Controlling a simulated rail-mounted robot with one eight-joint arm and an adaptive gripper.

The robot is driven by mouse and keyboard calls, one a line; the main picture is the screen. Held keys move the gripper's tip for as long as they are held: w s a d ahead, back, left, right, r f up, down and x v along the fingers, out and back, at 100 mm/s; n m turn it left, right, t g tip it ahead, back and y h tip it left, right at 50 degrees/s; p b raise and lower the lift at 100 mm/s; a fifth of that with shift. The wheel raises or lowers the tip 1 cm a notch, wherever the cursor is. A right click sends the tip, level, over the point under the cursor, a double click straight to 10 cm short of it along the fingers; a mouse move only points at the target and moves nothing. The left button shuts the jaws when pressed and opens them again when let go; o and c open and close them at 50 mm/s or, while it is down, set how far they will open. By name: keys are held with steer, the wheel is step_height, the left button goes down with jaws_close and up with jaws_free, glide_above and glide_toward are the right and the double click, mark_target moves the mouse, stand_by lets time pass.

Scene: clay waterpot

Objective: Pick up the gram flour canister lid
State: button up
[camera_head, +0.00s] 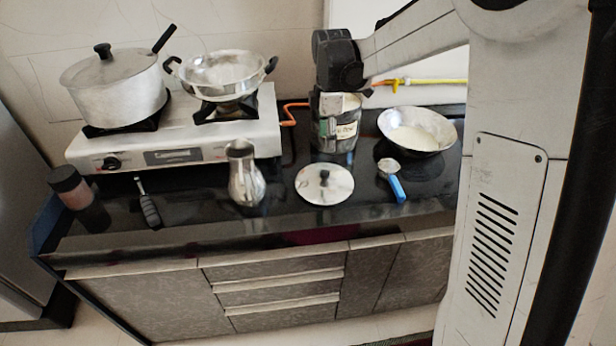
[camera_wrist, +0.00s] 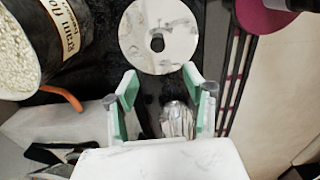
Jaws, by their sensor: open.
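The gram flour canister lid (camera_head: 338,190) is a round silver disc with a black knob. It lies flat on the black counter, in front of the canister. In the wrist view the lid (camera_wrist: 135,42) shows at the top centre, its knob facing the camera. The open, labelled gram flour canister (camera_wrist: 68,35) is at the upper left, with pale flour visible inside; in the head view the canister (camera_head: 325,138) stands below my dark wrist. My gripper (camera_wrist: 160,80) is open and empty, with its green-lined fingers below the lid in the picture and apart from it. The head view does not show the fingers clearly.
A steel jug (camera_head: 245,180) stands left of the lid. A blue-handled tool (camera_head: 396,186) lies to its right, near a steel bowl (camera_head: 440,123). A stove (camera_head: 200,150) with a pot (camera_head: 115,88) and a pan (camera_head: 222,75) is at the left. The counter's front edge is close to the lid.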

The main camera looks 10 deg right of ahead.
mark_target(325, 172)
step_height(325, 172, down, 9)
steer(key=shift+w+r+b, duration=0.1)
steer(key=shift+b, duration=0.2)
steer(key=shift+w+d+f, duration=0.1)
steer(key=shift+w+f, duration=0.05)
steer(key=shift+f, duration=2.45)
jaws_close()
